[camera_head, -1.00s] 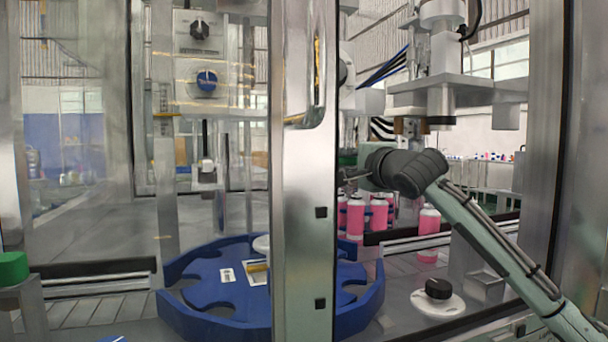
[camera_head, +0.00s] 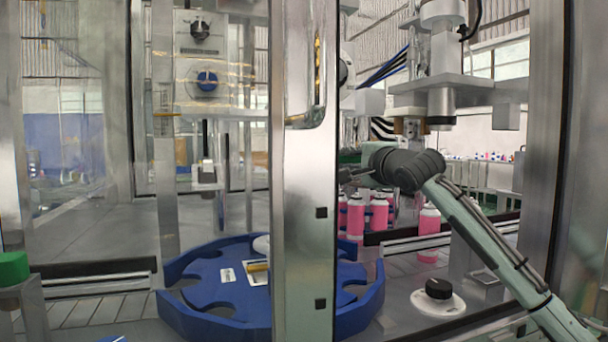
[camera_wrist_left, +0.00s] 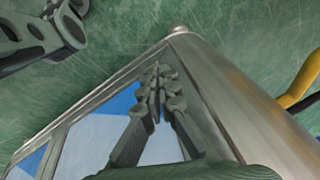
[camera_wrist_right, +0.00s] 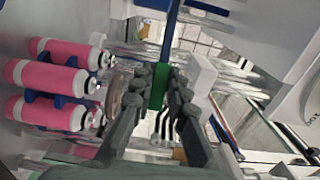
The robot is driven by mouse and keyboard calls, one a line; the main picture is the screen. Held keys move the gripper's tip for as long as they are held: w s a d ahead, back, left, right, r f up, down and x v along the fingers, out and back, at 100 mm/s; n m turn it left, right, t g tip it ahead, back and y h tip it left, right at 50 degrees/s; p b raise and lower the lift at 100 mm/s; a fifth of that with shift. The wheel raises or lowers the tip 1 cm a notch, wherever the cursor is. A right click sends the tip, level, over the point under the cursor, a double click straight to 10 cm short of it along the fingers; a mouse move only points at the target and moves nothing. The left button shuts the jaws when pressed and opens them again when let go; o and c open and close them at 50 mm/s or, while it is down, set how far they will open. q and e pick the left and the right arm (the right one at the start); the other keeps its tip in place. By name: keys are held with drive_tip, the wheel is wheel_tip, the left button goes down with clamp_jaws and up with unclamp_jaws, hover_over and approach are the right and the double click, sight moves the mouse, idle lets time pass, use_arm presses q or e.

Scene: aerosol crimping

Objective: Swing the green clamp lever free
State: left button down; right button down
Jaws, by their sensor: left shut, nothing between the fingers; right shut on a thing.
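The green clamp lever (camera_wrist_right: 157,88) shows as a green grip between my right fingertips in the right wrist view. My right gripper (camera_wrist_right: 160,92) is shut on it; the fingers hide part of it. In the head view my right gripper (camera_head: 350,175) reaches inside the machine, just right of the steel door post, and its fingertips are partly hidden or too small to make out. My left gripper (camera_wrist_left: 157,82) is shut and empty in the left wrist view, in front of a steel frame. It is not in the head view.
The steel door post (camera_head: 304,190) stands in front. A blue star-wheel (camera_head: 190,312) lies below it. Pink cans (camera_head: 429,232) stand behind my right arm, also left in the right wrist view (camera_wrist_right: 50,78). A black knob (camera_head: 439,288) and a green button (camera_head: 13,268) flank the machine.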

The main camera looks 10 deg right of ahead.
drive_tip(key=shift+w+d, duration=0.35)
drive_tip(key=shift+w, duration=0.75)
drive_tip(key=c, duration=1.4)
unclamp_jaws()
drive_tip(key=shift+w, duration=0.1)
drive_tip(key=shift+c, duration=0.2)
drive_tip(key=shift+f, duration=0.1)
drive_tip(key=shift+s, duration=0.4)
drive_tip(key=shift+s+d+b, duration=0.15)
drive_tip(key=shift+s+b, duration=0.15)
drive_tip(key=shift+s, duration=0.65)
drive_tip(key=shift+s+d+b, duration=0.2)
drive_tip(key=shift+s+b, duration=0.05)
drive_tip(key=shift+s, duration=0.7)
drive_tip(key=shift+s+d+b, duration=0.15)
drive_tip(key=shift+s+b, duration=0.15)
drive_tip(key=shift+s, duration=0.65)
